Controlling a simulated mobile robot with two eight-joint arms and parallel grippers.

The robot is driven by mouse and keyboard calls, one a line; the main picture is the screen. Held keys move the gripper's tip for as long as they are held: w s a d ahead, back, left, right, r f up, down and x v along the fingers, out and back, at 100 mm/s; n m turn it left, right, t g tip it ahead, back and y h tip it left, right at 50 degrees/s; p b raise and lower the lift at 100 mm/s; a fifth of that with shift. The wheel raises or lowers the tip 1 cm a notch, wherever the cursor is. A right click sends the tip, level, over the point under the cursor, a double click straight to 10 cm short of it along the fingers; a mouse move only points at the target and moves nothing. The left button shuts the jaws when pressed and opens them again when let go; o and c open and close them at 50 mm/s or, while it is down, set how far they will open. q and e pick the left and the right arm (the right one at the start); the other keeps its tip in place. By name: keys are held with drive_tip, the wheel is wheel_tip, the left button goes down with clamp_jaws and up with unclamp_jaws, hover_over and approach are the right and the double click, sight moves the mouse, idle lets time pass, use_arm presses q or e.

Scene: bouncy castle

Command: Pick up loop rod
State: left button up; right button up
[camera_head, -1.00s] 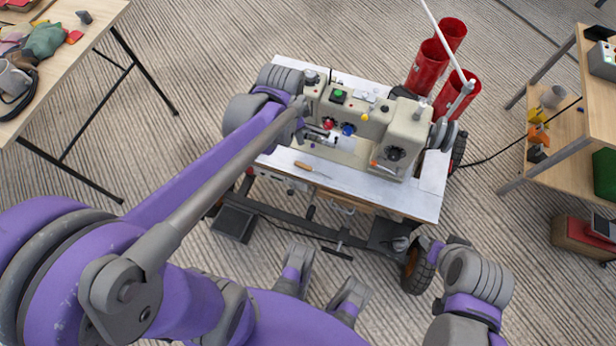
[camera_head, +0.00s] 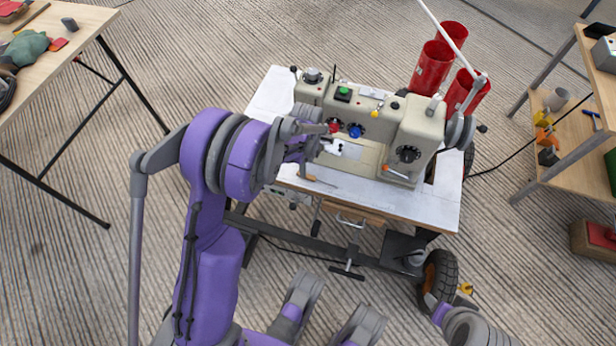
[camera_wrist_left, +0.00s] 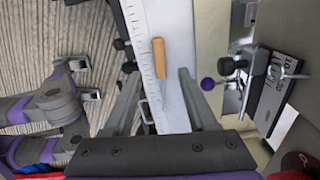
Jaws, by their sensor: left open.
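The loop rod (camera_head: 310,177) has a short wooden handle and a thin shaft. It lies on the front part of the white sewing table, before the sewing machine. My left gripper (camera_head: 323,138) is over the table near the machine's front. Its spread fingers (camera_wrist_left: 158,85) are open and empty in the wrist view. I cannot tell its exact height above the rod. My right gripper does not show clearly.
The sewing machine (camera_head: 395,130) stands close behind the rod, with knobs and a lever near my gripper. Red cylinders (camera_head: 433,66) stand behind it. A wooden table (camera_head: 82,27) is at upper left, a shelf (camera_head: 570,135) at right. The white tabletop (camera_head: 410,199) is bare around the rod.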

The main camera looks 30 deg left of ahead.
sight(315, 180)
use_arm(q)
wheel_tip(315, 180, down, 6)
drive_tip(key=shift+r+b, duration=0.2)
drive_tip(key=shift+b, duration=0.75)
drive_tip(key=shift+r, duration=0.1)
clamp_jaws()
